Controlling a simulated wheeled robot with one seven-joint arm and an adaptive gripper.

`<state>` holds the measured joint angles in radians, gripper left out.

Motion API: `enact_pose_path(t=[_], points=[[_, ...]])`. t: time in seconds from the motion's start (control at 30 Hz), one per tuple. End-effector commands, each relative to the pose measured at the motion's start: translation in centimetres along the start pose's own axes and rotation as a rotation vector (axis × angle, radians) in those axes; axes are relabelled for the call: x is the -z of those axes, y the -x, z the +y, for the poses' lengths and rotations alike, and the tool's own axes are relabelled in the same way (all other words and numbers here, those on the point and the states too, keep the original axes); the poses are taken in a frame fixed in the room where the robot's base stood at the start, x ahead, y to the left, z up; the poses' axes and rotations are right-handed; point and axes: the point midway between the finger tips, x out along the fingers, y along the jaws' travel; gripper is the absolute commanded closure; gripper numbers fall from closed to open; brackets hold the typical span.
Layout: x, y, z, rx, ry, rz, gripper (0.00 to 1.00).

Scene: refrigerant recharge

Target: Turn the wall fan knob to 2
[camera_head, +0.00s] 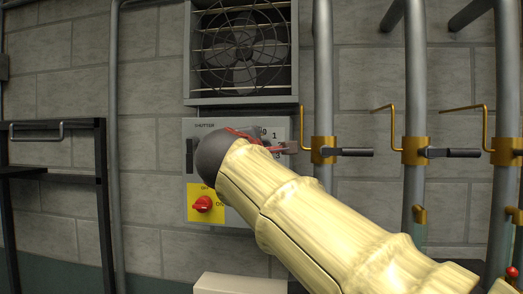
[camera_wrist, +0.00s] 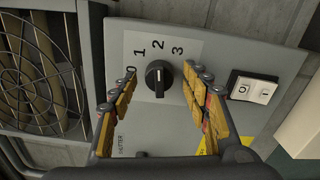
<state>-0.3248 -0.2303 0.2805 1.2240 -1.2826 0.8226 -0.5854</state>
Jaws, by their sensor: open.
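The black fan knob (camera_wrist: 158,78) sits on a grey wall panel (camera_wrist: 225,55) in the wrist view, with the numbers 0, 1, 2 and 3 arced around it. Its ridge looks roughly upright in the picture, towards the 2, but I cannot read the exact setting. My gripper (camera_wrist: 160,84) is open, with one yellow-padded finger on each side of the knob and a gap to it on both sides. In the head view, my gripper (camera_head: 272,146) is in front of the panel (camera_head: 192,124), below the wall fan (camera_head: 243,55); my arm hides the knob there.
A white rocker switch (camera_wrist: 252,88) is right of the knob in the wrist view. A red rotary switch (camera_head: 202,204) on a yellow plate is lower on the panel. Pipes with yellow fittings and dark valve handles (camera_head: 350,152) stand close on the right. A black rack (camera_head: 55,178) stands left.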

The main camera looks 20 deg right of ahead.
Motion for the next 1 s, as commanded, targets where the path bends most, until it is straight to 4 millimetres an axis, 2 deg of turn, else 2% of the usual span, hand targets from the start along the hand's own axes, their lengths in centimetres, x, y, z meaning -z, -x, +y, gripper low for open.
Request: enact_pose_path(t=[0.17,0.4,0.6,0.8,1.0], points=[[0.1,2.0,0.1,-0.001,0.0,0.004,0.53],[0.1,7.0,0.1,-0.002,-0.001,0.006,0.53],[0.2,10.2,0.0,-0.001,0.0,0.004,0.53],[0.1,11.7,0.0,0.0,-0.001,0.002,0.53],[0.0,11.9,-0.1,0.001,0.0,0.0,0.53]])
